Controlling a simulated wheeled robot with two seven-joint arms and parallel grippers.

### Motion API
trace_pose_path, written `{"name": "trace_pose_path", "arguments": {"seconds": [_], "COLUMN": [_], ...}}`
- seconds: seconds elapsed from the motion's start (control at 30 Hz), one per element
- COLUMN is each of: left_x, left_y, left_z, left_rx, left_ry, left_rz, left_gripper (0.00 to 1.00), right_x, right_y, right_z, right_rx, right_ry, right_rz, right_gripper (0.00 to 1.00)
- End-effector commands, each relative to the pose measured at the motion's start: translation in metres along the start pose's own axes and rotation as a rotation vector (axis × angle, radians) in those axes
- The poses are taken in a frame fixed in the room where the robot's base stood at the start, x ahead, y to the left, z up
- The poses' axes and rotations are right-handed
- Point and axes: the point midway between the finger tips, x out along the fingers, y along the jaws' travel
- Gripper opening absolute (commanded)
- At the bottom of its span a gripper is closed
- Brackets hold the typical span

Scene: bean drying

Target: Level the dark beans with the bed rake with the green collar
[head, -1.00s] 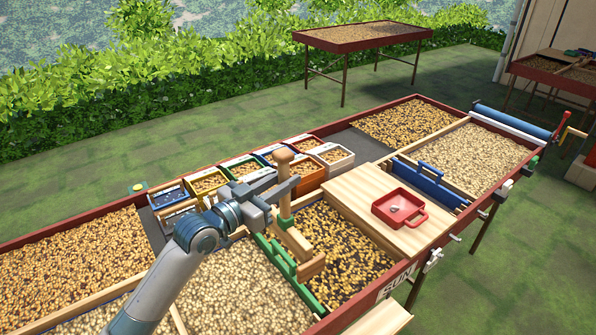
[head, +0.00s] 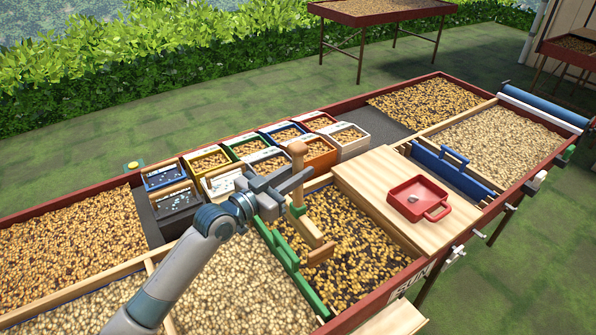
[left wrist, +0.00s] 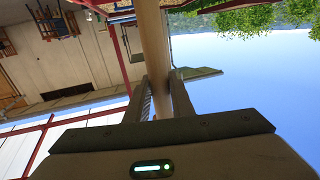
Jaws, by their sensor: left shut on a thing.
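The bed rake (head: 312,238) has an upright wooden handle, a green collar low on it and a wooden head. My left gripper (head: 287,186) is shut on the handle above the collar; the handle also shows between the fingers in the left wrist view (left wrist: 152,45). The rake head is over the left part of the dark beans (head: 365,250), beside the green divider (head: 290,268). I cannot tell whether its lower edge touches the beans. The dark beans are mixed with yellow ones, with dark patches showing. My right gripper is not in view.
A wooden board (head: 375,180) with a red scoop tray (head: 418,198) borders the dark beans on the right. Several small bean boxes (head: 320,153) stand behind the rake. Pale beans (head: 235,285) fill the left bed.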

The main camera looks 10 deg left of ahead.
Motion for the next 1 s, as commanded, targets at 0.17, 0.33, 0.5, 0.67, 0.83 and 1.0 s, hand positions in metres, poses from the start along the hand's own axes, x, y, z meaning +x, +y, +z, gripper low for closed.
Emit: {"name": "trace_pose_path", "arguments": {"seconds": [0.17, 0.33, 0.5, 0.67, 0.83, 1.0], "left_x": [0.000, 0.000, 0.000, 0.000, 0.000, 0.000], "left_y": [0.000, 0.000, 0.000, 0.000, 0.000, 0.000], "left_z": [0.001, 0.009, 0.023, 0.039, 0.056, 0.072], "left_rx": [0.000, 0.000, -0.001, -0.001, 0.000, -0.001], "left_ry": [0.003, 0.003, 0.003, 0.003, 0.003, 0.003], "left_rz": [0.000, 0.000, 0.000, 0.000, 0.000, 0.000], "left_gripper": [0.00, 0.00, 0.00, 0.00, 0.00, 0.00], "right_x": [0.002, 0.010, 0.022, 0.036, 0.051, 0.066], "right_y": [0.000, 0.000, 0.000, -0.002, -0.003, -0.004], "right_z": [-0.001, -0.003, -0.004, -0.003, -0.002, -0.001], "right_rx": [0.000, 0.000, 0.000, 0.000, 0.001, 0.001], "right_ry": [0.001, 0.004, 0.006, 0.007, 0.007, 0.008], "right_rz": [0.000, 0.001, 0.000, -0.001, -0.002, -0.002], "right_gripper": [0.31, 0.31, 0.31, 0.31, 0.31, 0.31]}}
